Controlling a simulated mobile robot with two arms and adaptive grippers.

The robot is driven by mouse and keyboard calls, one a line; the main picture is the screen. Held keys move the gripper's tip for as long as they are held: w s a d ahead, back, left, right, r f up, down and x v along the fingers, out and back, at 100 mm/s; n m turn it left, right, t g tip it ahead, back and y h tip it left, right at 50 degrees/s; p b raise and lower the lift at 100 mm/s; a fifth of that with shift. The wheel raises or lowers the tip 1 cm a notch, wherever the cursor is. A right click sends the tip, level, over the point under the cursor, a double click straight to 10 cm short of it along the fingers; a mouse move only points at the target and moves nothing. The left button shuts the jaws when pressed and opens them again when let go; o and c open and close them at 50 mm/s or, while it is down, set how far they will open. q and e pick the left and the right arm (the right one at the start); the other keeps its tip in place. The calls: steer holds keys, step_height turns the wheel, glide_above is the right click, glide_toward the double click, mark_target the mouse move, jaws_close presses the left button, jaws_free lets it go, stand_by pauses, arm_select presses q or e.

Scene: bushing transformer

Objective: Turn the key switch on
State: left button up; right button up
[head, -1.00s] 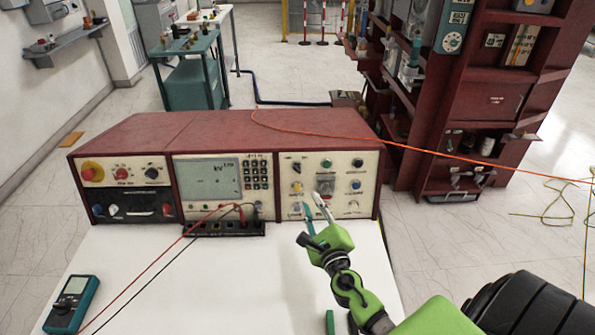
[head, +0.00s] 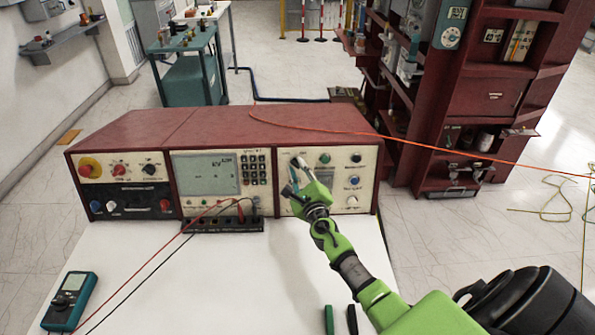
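The red console's right cream panel (head: 366,167) carries several knobs and buttons. The dark switch at its upper left, which looks like the key switch (head: 296,161), is partly covered by my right gripper's fingertips. My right gripper (head: 297,172) is green with slim fingers that stand a little apart, and it points up at that switch from below. I see nothing clearly held between the fingers. Whether they touch the switch I cannot tell. The gripper hides the panel's lower left part. My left gripper is not in view.
The console (head: 215,135) stands on a white table (head: 220,285). A teal multimeter (head: 72,298) lies at the front left, with red and black leads running to the console. A green stick and a black stick lie near the front. A red cabinet (head: 480,100) stands behind right.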

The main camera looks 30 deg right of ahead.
jaws_close()
steer(key=shift+w+a+f+m+g+h+b, duration=0.15)
steer(key=shift+m+g+h+b, duration=0.8)
steer(key=shift+m+b, duration=1.9)
steer(key=shift+w+a+r+m+g+h+b, duration=0.15)
steer(key=shift+m+g+h+b, duration=0.7)
steer(key=shift+m, duration=3.7)
steer(key=shift+a+f+m+g+h+b, duration=0.1)
steer(key=shift+a+m+g+h+b, duration=0.2)
steer(key=shift+m+h+b, duration=2.55)
steer(key=shift+m+y+p, duration=0.55)
steer(key=shift+m+y, duration=0.5)
steer(key=shift+m, duration=0.1)
jaws_free()
